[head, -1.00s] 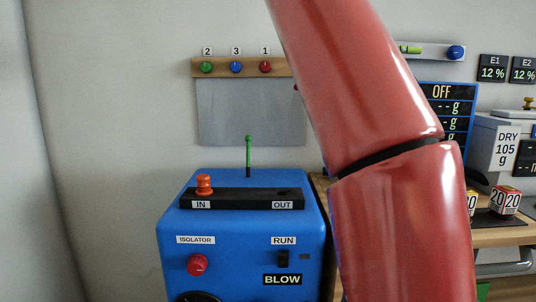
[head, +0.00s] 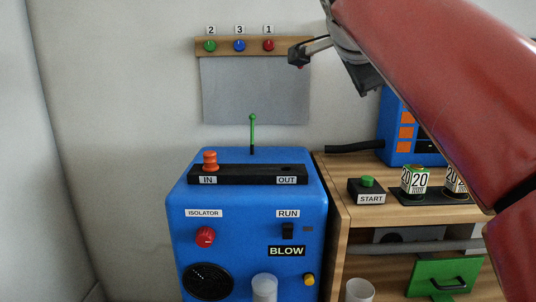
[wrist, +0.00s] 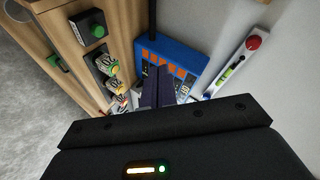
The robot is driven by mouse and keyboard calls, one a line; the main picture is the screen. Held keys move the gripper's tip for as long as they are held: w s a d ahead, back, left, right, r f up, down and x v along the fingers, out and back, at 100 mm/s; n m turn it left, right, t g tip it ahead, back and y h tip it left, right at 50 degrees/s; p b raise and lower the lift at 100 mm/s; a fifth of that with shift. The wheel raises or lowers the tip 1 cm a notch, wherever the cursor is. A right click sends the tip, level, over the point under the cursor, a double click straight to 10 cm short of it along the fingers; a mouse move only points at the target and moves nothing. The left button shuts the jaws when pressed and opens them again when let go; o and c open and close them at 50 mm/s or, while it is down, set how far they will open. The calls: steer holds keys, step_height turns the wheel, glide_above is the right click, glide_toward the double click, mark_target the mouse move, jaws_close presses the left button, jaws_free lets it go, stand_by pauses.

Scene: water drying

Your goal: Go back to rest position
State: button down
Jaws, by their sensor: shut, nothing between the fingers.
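My gripper (wrist: 158,72) shows in the wrist view with its two dark fingers together, shut and empty. It points toward a blue device with orange panels (wrist: 172,62). In the head view my red arm crosses the upper right, and its wrist end is in front of the wall, right of the grey cloth panel. The fingertips are hard to make out there. The same blue device (head: 396,132) stands on the wooden bench, partly hidden behind my arm.
A blue machine (head: 253,205) with an orange knob (head: 210,161) and green lever (head: 252,132) stands left of the wooden bench (head: 345,205). On the bench are a START button box (head: 367,191) and labelled jars (head: 415,180). A peg rail (head: 225,46) is on the wall.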

steer(key=s+f+n+g+y, duration=0.1)
steer(key=s+f+n, duration=0.4)
steer(key=f, duration=0.8)
steer(key=s+f+n+g+y, duration=0.2)
steer(key=s+f+n, duration=0.3)
steer(key=s+f, duration=0.4)
steer(key=s+f+n+g+y, duration=0.1)
steer(key=s+f+n, duration=0.5)
steer(key=f, duration=1.1)
steer(key=shift+s+a+g, duration=0.15)
steer(key=shift+s+g, duration=0.6)
steer(key=shift+g, duration=0.15)
